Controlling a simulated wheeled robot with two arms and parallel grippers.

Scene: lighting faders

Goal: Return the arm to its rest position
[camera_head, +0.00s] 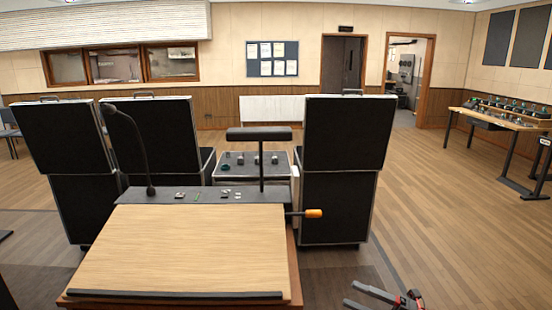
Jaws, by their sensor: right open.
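My right gripper (352,294) shows at the bottom edge, right of the middle, with its dark fingers pointing left. It is open, with nothing between the fingers. It is apart from the wooden lectern (185,250), which stands to its left. Most of my right arm is outside the picture. My left gripper is not in view.
The lectern carries a gooseneck microphone (134,140), a dark control strip (165,196) and an orange-tipped handle (313,213) sticking out right. Black cases (340,205) stand behind it. A workbench (500,118) stands far right. The wooden floor (450,220) right of the lectern is clear.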

